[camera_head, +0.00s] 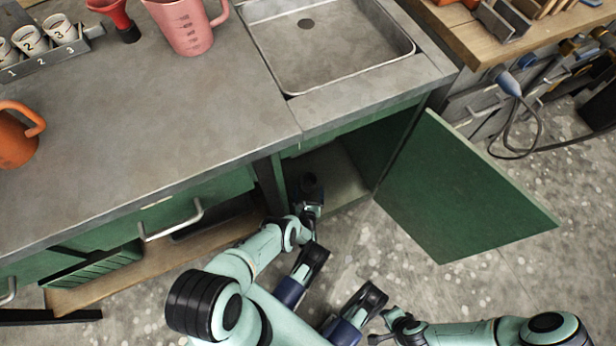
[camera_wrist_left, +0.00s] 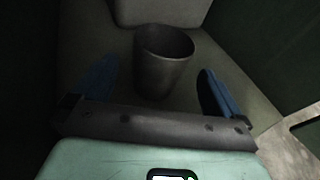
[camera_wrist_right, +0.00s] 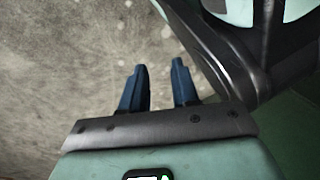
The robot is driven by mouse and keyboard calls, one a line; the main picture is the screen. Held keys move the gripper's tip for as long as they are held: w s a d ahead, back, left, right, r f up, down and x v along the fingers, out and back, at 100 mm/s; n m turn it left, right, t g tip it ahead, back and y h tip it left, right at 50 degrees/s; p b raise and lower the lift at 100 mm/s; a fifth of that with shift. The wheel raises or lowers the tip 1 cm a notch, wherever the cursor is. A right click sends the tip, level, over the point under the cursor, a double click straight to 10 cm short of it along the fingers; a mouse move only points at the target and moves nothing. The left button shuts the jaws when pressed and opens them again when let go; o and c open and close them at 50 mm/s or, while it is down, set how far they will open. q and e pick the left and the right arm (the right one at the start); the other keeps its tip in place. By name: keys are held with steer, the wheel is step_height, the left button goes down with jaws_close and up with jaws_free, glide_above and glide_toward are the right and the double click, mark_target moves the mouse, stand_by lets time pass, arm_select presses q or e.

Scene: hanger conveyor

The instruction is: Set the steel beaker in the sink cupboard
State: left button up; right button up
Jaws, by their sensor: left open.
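The steel beaker (camera_wrist_left: 165,65) is a dark grey, open-topped cup. In the left wrist view it stands upright on the floor of the sink cupboard (camera_head: 342,172). My left gripper (camera_wrist_left: 159,70) is inside the cupboard and open, with one blue finger on each side of the beaker and a visible gap to both. In the head view this gripper (camera_head: 309,206) is dark and small at the cupboard opening. The green cupboard door (camera_head: 460,190) is swung open to the right. My right gripper (camera_wrist_right: 160,66) has its fingers apart, with nothing between them, outside the cupboard.
The sink (camera_head: 325,50) is above the cupboard. A pink jug (camera_head: 185,25), a red funnel (camera_head: 118,15), an orange jug (camera_head: 15,140) and a rack of numbered cups (camera_head: 45,55) stand on the counter. A drawer handle (camera_head: 172,225) projects left of the cupboard.

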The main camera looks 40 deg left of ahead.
arm_select(q)
steer(key=shift+p+v, duration=0.4)
steer(key=shift+v, duration=0.8)
arm_select(e)
steer(key=shift+w+a+r+t, duration=0.1)
steer(key=shift+w+r+t, duration=0.15)
steer(key=shift+w+r, duration=0.3)
steer(key=shift+w+a+r+t, duration=0.1)
steer(key=shift+w+r+t, duration=0.2)
steer(key=shift+w, duration=0.35)
steer(key=shift+s+d, duration=0.1)
